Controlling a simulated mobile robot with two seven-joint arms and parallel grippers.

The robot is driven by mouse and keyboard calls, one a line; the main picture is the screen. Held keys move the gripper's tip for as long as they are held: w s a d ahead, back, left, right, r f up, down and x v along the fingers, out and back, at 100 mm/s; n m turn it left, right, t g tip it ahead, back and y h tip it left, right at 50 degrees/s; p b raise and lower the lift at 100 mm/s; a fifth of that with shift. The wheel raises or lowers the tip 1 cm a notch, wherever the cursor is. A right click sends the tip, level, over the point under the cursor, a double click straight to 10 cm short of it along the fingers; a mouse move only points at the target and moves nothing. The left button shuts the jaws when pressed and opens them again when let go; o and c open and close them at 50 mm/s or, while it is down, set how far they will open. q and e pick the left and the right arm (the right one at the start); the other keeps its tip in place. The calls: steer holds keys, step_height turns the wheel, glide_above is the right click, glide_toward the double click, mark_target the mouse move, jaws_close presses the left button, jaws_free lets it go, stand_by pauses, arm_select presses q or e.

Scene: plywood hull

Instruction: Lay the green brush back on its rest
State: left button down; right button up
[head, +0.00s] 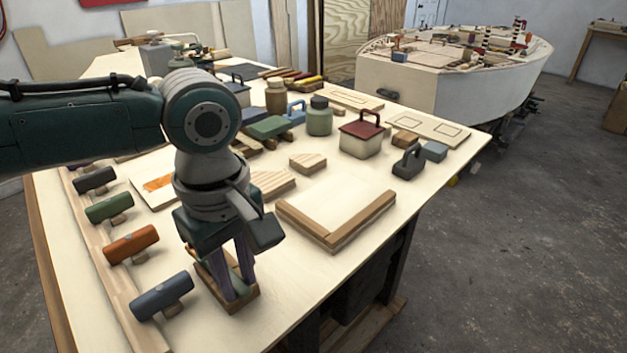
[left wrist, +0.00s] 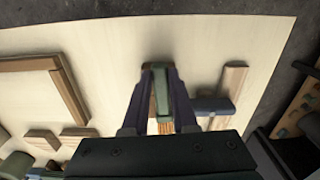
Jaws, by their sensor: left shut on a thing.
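My left gripper (head: 240,296) points down low over the near left part of the workbench. It is shut on the green brush (left wrist: 160,92), whose green body shows between the two fingers in the left wrist view, with orange-brown strands just below it. In the head view the fingers hide most of the brush. A brown wooden piece (head: 243,303) shows around the fingertips; I cannot tell whether it is part of the brush or its rest. It is unclear whether it touches the bench. My right gripper is not in view.
A blue mallet-like tool (head: 160,296) lies close left of the gripper, in a row with orange (head: 131,244) and green (head: 109,207) ones along a wooden strip. An L-shaped wooden frame (head: 335,238) lies to the right. A red-lidded box (head: 361,135) stands farther back.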

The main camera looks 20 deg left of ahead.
arm_select(q)
steer(key=shift+f+p, duration=0.1)
steer(key=shift+p, duration=0.3)
stand_by(0.6)
steer(key=c, duration=0.6)
jaws_free()
step_height(320, 180, up, 10)
steer(key=shift+p, duration=0.85)
